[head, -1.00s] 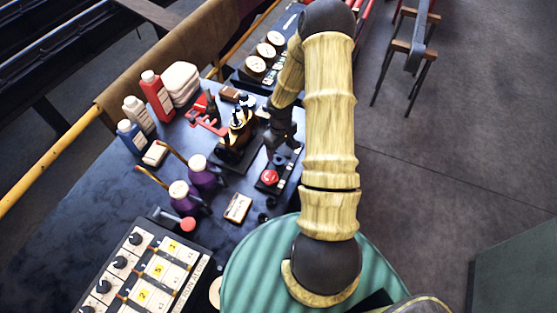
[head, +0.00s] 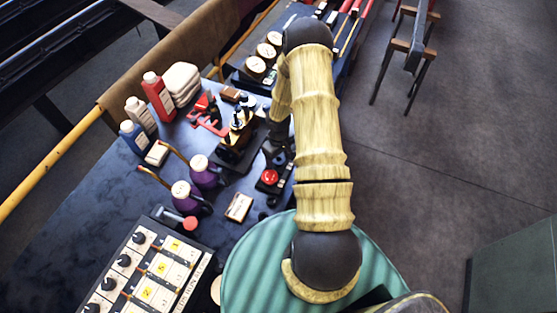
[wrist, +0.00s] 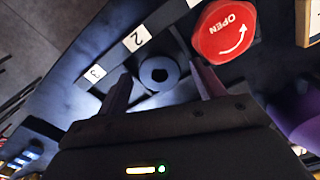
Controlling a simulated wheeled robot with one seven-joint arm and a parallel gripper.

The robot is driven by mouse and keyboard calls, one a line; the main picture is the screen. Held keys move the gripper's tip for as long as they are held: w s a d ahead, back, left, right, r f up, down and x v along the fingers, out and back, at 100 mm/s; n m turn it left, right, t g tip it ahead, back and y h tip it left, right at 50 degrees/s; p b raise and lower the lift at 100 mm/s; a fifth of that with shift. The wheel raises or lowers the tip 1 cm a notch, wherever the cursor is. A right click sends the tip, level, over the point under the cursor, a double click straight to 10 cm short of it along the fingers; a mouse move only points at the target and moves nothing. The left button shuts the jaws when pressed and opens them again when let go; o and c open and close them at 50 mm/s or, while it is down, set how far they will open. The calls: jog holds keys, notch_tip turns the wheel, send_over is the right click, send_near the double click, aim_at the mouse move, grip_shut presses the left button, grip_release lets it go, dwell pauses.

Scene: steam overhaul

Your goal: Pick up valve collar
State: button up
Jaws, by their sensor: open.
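The valve collar (wrist: 159,74) looks like a dark grey ring with a black hole, lying flat on the dark surface in the wrist view. My gripper (wrist: 164,88) is open, with one finger on each side of the ring in the picture. The ring sits between and just beyond the fingertips; I cannot tell whether they touch it. In the head view my gripper (head: 279,150) points down beside the black strip with the red knob (head: 269,177). I cannot make out the collar there; my arm covers much of that spot.
The red knob marked OPEN (wrist: 224,31) and a strip with number tags (wrist: 137,39) lie close to the fingers. A brass-and-black device (head: 238,133), purple oil cans (head: 204,174) and a small label box (head: 238,207) stand nearby.

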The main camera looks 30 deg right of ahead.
dwell(0.3)
jog(key=c, duration=1.2)
jog(key=shift+r, duration=0.1)
notch_tip(320, 180, up, 10)
jog(key=b, duration=0.2)
